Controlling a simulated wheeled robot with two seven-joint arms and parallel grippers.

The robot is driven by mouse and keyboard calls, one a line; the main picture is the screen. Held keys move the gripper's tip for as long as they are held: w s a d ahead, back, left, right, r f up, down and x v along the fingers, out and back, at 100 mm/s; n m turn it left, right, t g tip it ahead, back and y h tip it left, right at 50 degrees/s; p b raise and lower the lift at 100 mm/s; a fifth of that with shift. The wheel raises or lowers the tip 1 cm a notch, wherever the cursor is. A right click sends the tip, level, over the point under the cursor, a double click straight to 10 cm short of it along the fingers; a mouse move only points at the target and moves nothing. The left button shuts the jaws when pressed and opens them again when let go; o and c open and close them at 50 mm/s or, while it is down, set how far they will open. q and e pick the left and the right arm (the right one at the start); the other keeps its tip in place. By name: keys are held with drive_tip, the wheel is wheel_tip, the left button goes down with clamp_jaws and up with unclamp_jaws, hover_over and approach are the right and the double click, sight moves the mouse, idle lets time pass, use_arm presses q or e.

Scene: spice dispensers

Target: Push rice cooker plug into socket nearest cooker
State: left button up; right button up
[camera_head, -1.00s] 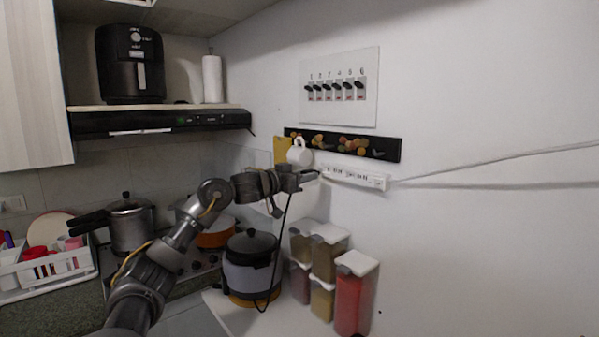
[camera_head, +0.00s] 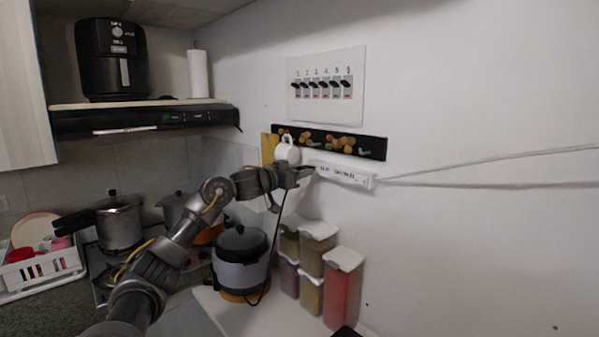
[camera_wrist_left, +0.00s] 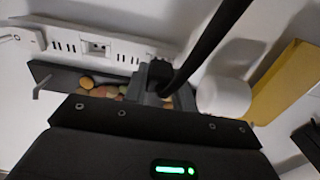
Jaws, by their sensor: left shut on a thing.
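The white power strip (camera_head: 342,174) is fixed on the wall, and a cable runs from its right end. My left gripper (camera_head: 308,170) is at the strip's left end, the end nearest the cooker. It is shut on the black plug (camera_wrist_left: 160,72), whose cord hangs down toward the rice cooker (camera_head: 241,262) on the white counter. In the left wrist view the plug is in front of the right end of the strip (camera_wrist_left: 70,42). The fingers and plug hide that socket, so I cannot tell whether the prongs are in. My right gripper is not seen.
A dark hook rail (camera_head: 330,141) with a white mug (camera_head: 287,150) is just above the strip. Spice dispensers (camera_head: 342,285) stand below it, beside the cooker. A switch panel (camera_head: 327,86) is higher up. A dark shape at the bottom edge is unclear.

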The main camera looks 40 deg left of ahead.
use_arm(q)
drive_tip(key=shift+w+p, duration=0.6)
drive_tip(key=shift+w, duration=0.15)
drive_tip(key=o, duration=1)
drive_tip(key=shift+s+f, duration=0.1)
drive_tip(key=shift+s, duration=0.1)
drive_tip(key=s+b, duration=0.2)
drive_tip(key=s, duration=0.1)
drive_tip(key=s+b, duration=0.2)
drive_tip(key=s, duration=0.2)
drive_tip(key=s+b, duration=0.2)
drive_tip(key=s, duration=0.1)
drive_tip(key=shift+s+a, duration=0.25)
drive_tip(key=shift+a, duration=0.15)
